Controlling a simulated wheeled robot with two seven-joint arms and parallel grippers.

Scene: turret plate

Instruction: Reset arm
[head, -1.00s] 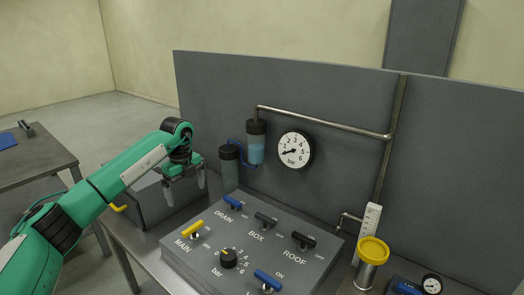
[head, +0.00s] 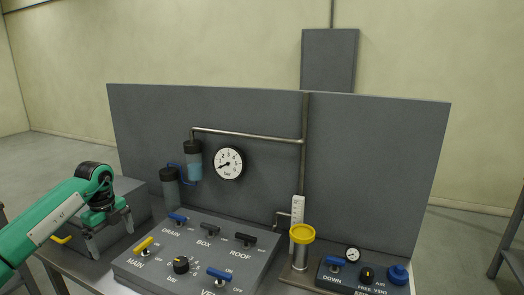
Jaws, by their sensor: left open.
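My left arm comes in from the left in green and black. My left gripper (head: 109,236) is open and empty, its two fingers pointing down. It is in front of a grey box (head: 134,197) and left of the valve panel (head: 150,283). The panel carries a yellow MAIN lever (head: 144,243), a blue DRAIN lever (head: 178,217), black BOX (head: 210,228) and ROOF (head: 244,238) levers, a blue lever (head: 219,273) at the front and a black bar knob (head: 181,265). My right gripper is not in view.
A grey back board (head: 380,160) carries a pressure gauge (head: 229,163) and pipes. Open floor lies left of the board.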

